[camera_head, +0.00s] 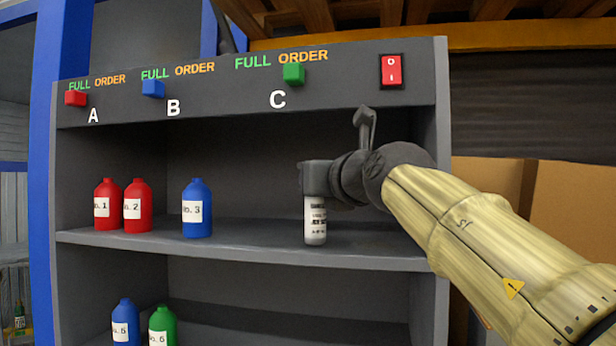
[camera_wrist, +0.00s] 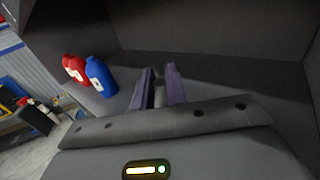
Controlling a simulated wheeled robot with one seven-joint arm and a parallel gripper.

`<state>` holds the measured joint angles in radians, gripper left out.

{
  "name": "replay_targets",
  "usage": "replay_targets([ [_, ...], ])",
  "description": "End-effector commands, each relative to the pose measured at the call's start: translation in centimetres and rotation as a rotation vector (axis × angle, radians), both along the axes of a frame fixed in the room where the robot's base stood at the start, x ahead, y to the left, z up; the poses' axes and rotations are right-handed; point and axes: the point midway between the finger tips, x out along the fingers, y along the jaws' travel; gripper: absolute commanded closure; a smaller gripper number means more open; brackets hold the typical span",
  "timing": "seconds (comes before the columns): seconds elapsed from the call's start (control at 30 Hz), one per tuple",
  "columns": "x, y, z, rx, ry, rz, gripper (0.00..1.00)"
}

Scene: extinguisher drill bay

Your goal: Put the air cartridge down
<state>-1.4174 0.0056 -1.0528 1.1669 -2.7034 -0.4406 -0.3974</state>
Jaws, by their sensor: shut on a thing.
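The air cartridge (camera_head: 315,222), a small white cylinder with dark print, hangs upright below my gripper (camera_head: 316,182) in the head view. My gripper is shut on its upper end, which the jaws hide. The cartridge is over the right part of the middle shelf (camera_head: 260,252), under the letter C. I cannot tell whether its base touches the shelf. In the wrist view the two purple fingers (camera_wrist: 160,88) reach towards the shelf, with a little of a grey thing between them; the cartridge's body is hidden there.
Red bottles (camera_head: 137,207) and a blue bottle (camera_head: 197,208) stand to the left on the same shelf. A blue (camera_head: 125,322) and a green bottle (camera_head: 162,326) stand below. The cabinet's right wall (camera_head: 436,290) is close to my arm. The shelf around the cartridge is clear.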

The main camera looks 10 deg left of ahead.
Motion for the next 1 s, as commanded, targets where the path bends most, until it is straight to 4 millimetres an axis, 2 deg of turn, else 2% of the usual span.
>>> replay_targets([
  [0.27,1.2,0.1,0.5,0.001,0.003,-0.012,1.0],
  [0.67,3.4,1.8,0.2,0.0,0.001,-0.008,1.0],
  [1.0,3.3,1.8,-0.2,0.002,0.001,-0.006,1.0],
])
